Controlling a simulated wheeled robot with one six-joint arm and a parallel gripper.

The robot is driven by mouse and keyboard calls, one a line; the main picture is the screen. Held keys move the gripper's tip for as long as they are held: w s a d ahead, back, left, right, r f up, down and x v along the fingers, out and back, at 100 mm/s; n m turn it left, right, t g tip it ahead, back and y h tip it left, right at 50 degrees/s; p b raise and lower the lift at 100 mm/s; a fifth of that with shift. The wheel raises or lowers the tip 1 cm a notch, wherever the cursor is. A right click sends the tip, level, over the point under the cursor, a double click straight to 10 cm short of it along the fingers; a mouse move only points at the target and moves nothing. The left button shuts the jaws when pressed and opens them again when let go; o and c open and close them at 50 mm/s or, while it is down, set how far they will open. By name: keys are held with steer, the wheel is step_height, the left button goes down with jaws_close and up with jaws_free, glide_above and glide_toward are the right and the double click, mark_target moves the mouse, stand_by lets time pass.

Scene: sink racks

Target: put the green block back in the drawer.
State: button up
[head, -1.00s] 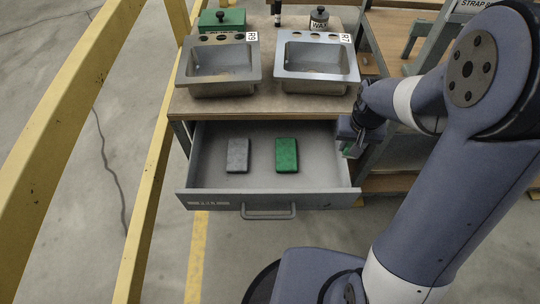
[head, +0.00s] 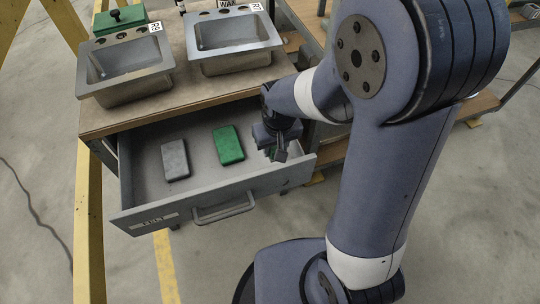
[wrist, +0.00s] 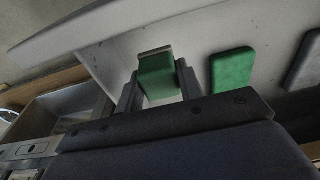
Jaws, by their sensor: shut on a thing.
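A green block (wrist: 158,78) is between the fingers of my gripper (wrist: 160,85) in the wrist view, and the gripper is shut on it. In the head view my gripper (head: 279,146) is at the right end of the open drawer (head: 205,205), by its right side wall. The held block is mostly hidden there. A second green block (head: 228,146) lies flat on the drawer floor, left of my gripper; it also shows in the wrist view (wrist: 232,70). I cannot tell whether the held block touches the drawer.
A grey block (head: 174,160) lies in the drawer, left of the lying green block. Two metal sinks (head: 125,70) (head: 233,40) sit on the worktop above. A green box (head: 120,18) stands behind the left sink. A yellow rail (head: 88,225) runs at the left.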

steer(key=shift+f+b, duration=0.45)
steer(key=shift+f, duration=2)
steer(key=shift+f, duration=0.15)
steer(key=o, duration=0.9)
steer(key=r+p, duration=0.1)
steer(key=r, duration=0.3)
steer(key=s+r, duration=0.1)
steer(key=r, duration=0.3)
steer(key=r+p, duration=0.1)
steer(key=r, duration=0.3)
steer(key=shift+s+d+r+p, duration=0.15)
steer(key=shift+s+d+p, duration=0.1)
steer(key=shift+p, duration=0.1)
